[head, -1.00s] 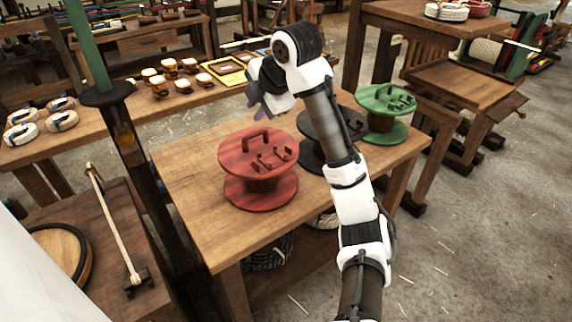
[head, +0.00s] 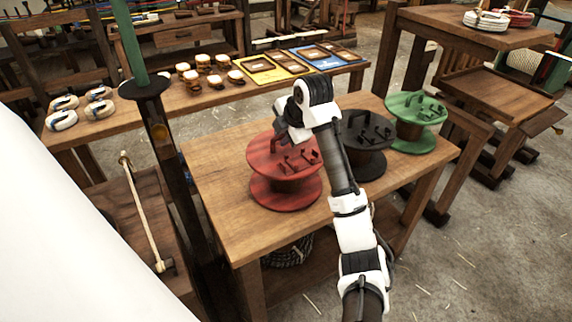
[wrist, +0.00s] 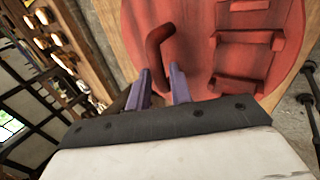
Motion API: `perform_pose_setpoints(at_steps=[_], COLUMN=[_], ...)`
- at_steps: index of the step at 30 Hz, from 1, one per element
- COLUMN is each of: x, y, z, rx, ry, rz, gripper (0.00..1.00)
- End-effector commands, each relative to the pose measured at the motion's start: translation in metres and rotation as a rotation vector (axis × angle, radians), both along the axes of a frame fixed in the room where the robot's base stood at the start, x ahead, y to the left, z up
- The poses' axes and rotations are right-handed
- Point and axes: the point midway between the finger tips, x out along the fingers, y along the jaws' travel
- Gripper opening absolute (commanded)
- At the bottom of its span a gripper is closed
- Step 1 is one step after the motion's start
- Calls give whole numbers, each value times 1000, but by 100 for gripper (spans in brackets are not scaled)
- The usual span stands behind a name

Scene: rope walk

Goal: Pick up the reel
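A red reel (head: 285,187) with an upright handle and small brackets on its top flange stands on the wooden table. A black reel (head: 367,160) and a green reel (head: 412,132) stand to its right. My gripper shows in the wrist view with two purple fingers (wrist: 160,83) apart. The red handle (wrist: 157,45) stands just beyond and partly between the fingertips; I cannot tell whether they touch it.
The wooden table (head: 222,180) has bare room left of the red reel. A dark post (head: 170,160) stands at its left.

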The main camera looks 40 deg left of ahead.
Motion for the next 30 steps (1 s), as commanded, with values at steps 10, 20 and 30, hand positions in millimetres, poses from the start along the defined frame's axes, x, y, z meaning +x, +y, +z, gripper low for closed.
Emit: perform_pose_setpoints(at_steps=[10,20,30], x=[3,3,3], y=[10,10,10], z=[-15,-15,-14], rx=[2,2,2], ry=[-1,-1,-1], rz=[1,1,0], gripper=[21,0,0])
